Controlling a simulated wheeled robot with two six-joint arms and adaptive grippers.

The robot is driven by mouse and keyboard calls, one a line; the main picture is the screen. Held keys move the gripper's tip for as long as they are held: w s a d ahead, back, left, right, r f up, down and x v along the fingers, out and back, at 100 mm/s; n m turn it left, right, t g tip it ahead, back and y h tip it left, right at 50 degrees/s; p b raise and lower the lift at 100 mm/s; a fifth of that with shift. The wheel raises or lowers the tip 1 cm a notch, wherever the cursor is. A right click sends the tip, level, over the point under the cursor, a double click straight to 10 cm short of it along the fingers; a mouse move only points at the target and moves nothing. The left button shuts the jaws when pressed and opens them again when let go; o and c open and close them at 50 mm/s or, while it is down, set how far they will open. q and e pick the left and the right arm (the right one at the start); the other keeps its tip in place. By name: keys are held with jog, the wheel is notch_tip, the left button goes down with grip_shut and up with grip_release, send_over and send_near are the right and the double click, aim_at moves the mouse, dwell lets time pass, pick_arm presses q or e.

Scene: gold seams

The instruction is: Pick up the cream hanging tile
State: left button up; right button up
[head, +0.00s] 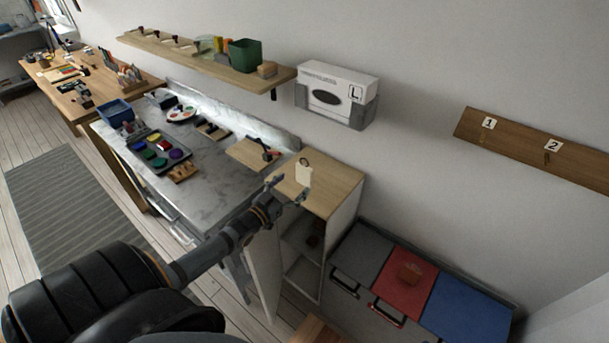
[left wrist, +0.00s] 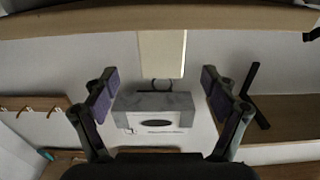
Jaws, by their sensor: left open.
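The cream hanging tile (head: 303,176) is a small pale rectangle with a dark ring at its top edge. In the head view it shows at my left gripper (head: 290,190), in front of the wooden cabinet top. In the left wrist view the tile (left wrist: 162,52) is upper middle, with its ring at the lower end. My left gripper is open there (left wrist: 159,78), with one finger on each side of the tile's line and clear gaps to both. The head view does not settle whether the tile rests on the cabinet top. My right gripper is not in view.
The cabinet (head: 335,187) stands beside the marble-topped table (head: 205,165). A wall shelf (head: 215,64) and a white glove box (head: 335,85) are above. A numbered wooden board (head: 520,145) hangs at right. Grey, red and blue lidded bins (head: 455,305) stand below.

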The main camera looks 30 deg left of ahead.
aim_at(303, 175)
pick_arm(q)
jog(key=shift+w+f, duration=0.25)
jog(key=shift+w, duration=0.6)
jog(key=w+b, duration=0.2)
jog(key=shift+w+f+b, duration=0.2)
jog(key=shift+f+b, duration=0.1)
jog(key=shift+b, duration=0.1)
jog(key=shift+w+d+r, duration=0.15)
jog(key=shift+w+r, duration=0.1)
jog(key=shift+w, duration=1)
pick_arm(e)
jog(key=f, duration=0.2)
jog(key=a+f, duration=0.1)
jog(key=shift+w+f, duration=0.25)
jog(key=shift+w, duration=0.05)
pick_arm(q)
jog(key=shift+r, duration=0.1)
jog(key=shift+c, duration=0.4)
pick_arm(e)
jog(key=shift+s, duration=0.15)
